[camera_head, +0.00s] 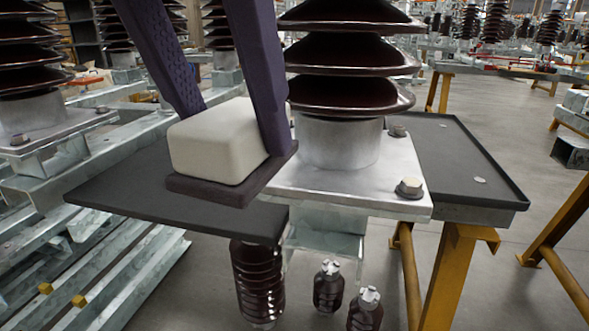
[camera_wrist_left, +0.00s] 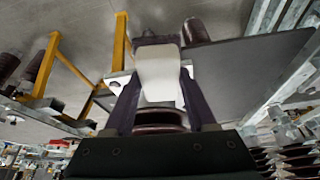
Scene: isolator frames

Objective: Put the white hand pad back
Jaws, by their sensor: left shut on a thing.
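The white hand pad (camera_head: 212,145) is a rounded white block with a dark flat slab (camera_head: 228,188) at its underside. My left gripper (camera_head: 232,128) is shut on it, one dark finger on each side. The pad appears over the right part of a dark flat shelf (camera_head: 110,190), beside the metal base plate of the brown insulator. I cannot tell whether the slab touches the shelf. In the left wrist view the white pad (camera_wrist_left: 158,72) shows between the two fingers of my left gripper (camera_wrist_left: 158,95). My right gripper is not in view.
A large brown ribbed insulator (camera_head: 350,55) stands on a bolted metal plate (camera_head: 340,190) close to the right of the pad. A dark tray (camera_head: 450,165) with a raised rim lies farther right, on a yellow-legged stand (camera_head: 450,265). The shelf's left part is bare.

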